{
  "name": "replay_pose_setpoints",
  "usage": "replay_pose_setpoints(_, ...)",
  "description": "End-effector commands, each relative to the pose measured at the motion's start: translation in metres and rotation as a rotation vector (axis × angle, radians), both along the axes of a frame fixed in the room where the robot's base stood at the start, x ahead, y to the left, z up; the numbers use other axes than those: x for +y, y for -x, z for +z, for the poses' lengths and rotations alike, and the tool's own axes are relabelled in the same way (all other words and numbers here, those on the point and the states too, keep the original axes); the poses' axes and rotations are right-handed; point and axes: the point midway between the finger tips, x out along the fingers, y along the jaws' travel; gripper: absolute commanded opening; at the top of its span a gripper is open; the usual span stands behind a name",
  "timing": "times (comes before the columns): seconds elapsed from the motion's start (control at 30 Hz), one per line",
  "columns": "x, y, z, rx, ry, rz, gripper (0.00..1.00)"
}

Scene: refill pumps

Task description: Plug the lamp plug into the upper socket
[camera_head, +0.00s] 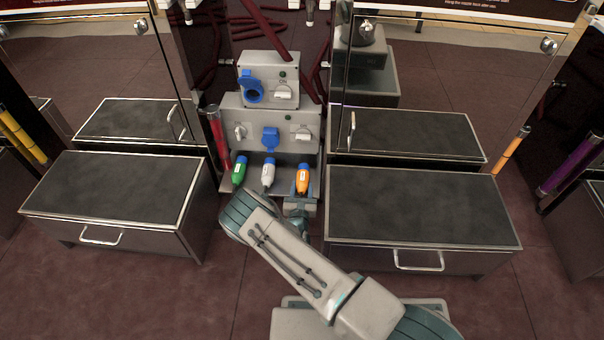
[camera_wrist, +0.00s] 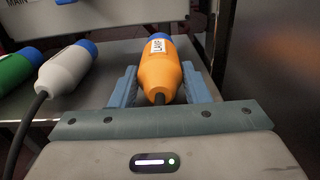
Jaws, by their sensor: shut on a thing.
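The orange plug (camera_head: 303,176), labelled as the lamp plug, lies on the grey shelf with its blue end pointing away from me. It also shows in the wrist view (camera_wrist: 160,72). My gripper (camera_wrist: 160,86) is shut on the orange plug, one blue finger on each side of its body. In the head view my gripper (camera_head: 302,190) is partly hidden behind my arm. The upper socket (camera_head: 253,92) is a blue round socket on the upper grey box, with its blue lid seemingly raised. A lower blue socket (camera_head: 270,138) is on the lower box.
A white plug (camera_head: 268,173) and a green plug (camera_head: 239,171) lie to the left on the shelf (camera_wrist: 118,62). White switches sit beside the sockets. A red cylinder (camera_head: 217,135) stands left of the boxes. Dark low cabinets (camera_head: 420,208) flank the shelf.

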Motion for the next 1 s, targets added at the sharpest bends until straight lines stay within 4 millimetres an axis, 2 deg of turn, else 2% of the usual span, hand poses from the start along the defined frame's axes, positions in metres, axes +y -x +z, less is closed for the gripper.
replay_pose_setpoints(1.0,0.001,0.04,0.001,0.0,0.001,0.0,0.06)
